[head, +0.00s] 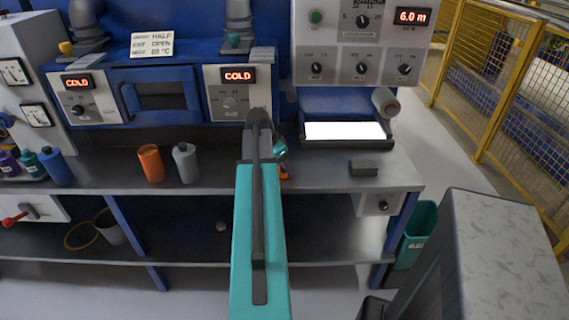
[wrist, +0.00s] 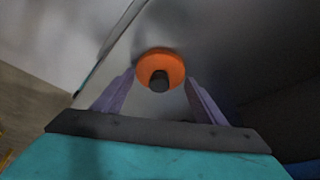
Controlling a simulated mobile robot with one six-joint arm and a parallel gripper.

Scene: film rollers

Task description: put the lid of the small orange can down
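The small orange can (head: 151,163) stands upright on the bench, left of my arm. An orange disc-shaped lid (wrist: 160,64) with a dark knob (wrist: 158,82) lies ahead of my gripper (wrist: 160,76) in the wrist view. My gripper's purple fingers are spread wide, one at each side of the lid, with a gap between them and the knob. Whether the tips touch the lid's rim is unclear. In the head view my arm hides most of the gripper, and a bit of orange (head: 285,173) shows beside it near the bench's front edge.
Coloured bottles (head: 55,166) stand at the far left. A dark block (head: 364,168) lies right of my arm, below a bright white panel (head: 345,131). The bench (head: 225,176) is clear between the grey can and my arm.

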